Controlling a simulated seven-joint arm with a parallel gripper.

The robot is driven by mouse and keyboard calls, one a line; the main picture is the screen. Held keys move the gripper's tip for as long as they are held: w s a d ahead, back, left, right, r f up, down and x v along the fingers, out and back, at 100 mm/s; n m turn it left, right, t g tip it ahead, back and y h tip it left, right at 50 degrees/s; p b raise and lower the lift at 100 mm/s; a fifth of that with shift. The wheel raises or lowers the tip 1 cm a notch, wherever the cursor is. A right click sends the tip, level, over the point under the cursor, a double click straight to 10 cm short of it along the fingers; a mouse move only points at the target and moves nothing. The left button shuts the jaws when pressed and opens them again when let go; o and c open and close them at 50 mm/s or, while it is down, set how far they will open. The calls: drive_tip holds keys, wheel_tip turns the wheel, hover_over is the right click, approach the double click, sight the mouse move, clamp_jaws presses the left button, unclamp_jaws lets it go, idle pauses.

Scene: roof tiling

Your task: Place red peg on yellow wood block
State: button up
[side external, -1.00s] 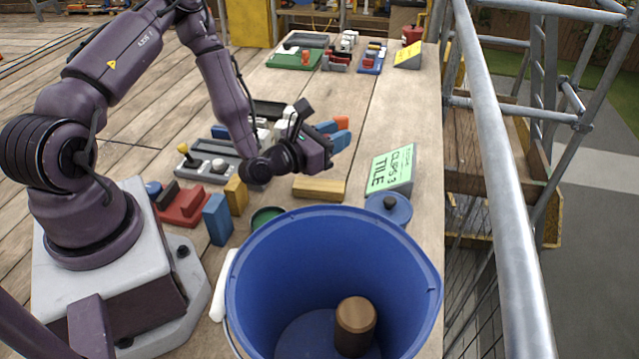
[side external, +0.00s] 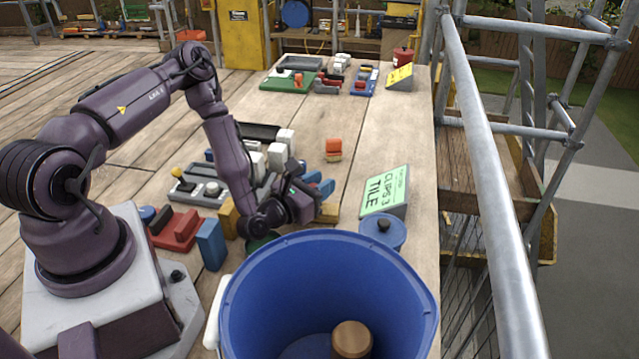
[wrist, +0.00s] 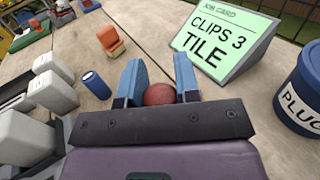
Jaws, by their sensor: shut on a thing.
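My gripper (side external: 318,186) has blue fingers and is low over the bench in the side view. In the wrist view its fingers (wrist: 158,72) are shut on the round red peg (wrist: 160,94), whose rounded end shows between them. The peg is hidden in the side view. The yellow wood block (side external: 329,213) lies flat on the bench, right at my gripper and mostly hidden behind it. The wrist view does not show this block, so I cannot tell whether the peg touches it.
A green job card (side external: 384,190) stands to the right, beside a blue lidded pot (side external: 383,231). A large blue bucket (side external: 245,300) is in front. Orange and tan pieces (side external: 333,147) are stacked behind. White blocks (wrist: 52,92) and a blue cylinder (wrist: 95,84) lie left.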

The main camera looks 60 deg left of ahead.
drive_tip(key=shift+f, duration=0.1)
drive_tip(key=o, duration=0.9)
